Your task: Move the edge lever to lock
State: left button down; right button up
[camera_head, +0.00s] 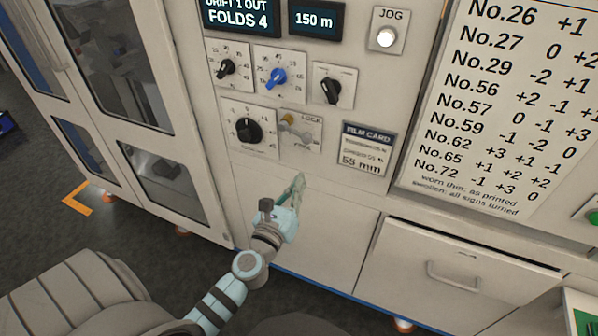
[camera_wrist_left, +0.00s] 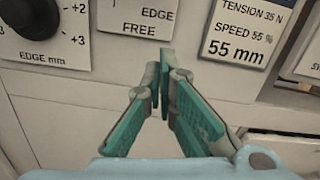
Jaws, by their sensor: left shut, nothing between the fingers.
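The edge lever (camera_head: 294,130) sits on a small plate (camera_head: 301,137) low on the machine's control panel, with LOCK printed at its upper right. It has a yellowish knob and a grey arm. In the left wrist view only the lower part of the lever plate (camera_wrist_left: 137,20) shows, marked EDGE and FREE; the lever itself is out of that view. My left gripper (camera_head: 300,180) is shut and empty, below the lever plate and apart from it. Its green fingers (camera_wrist_left: 163,60) meet at the tips in the wrist view. My right gripper is not in view.
A black EDGE mm knob (camera_head: 247,130) is left of the lever plate, and a film card (camera_head: 366,149) is right of it. Several other knobs sit above. A drawer (camera_head: 455,275) with a handle is at lower right. The lower panel front is flat and bare.

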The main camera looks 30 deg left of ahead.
pick_arm(q)
jog(key=s, duration=0.3)
jog(key=s+d+b, duration=0.1)
jog(key=s, duration=0.1)
jog(key=shift+s+f, duration=0.1)
jog(key=shift+s, duration=0.15)
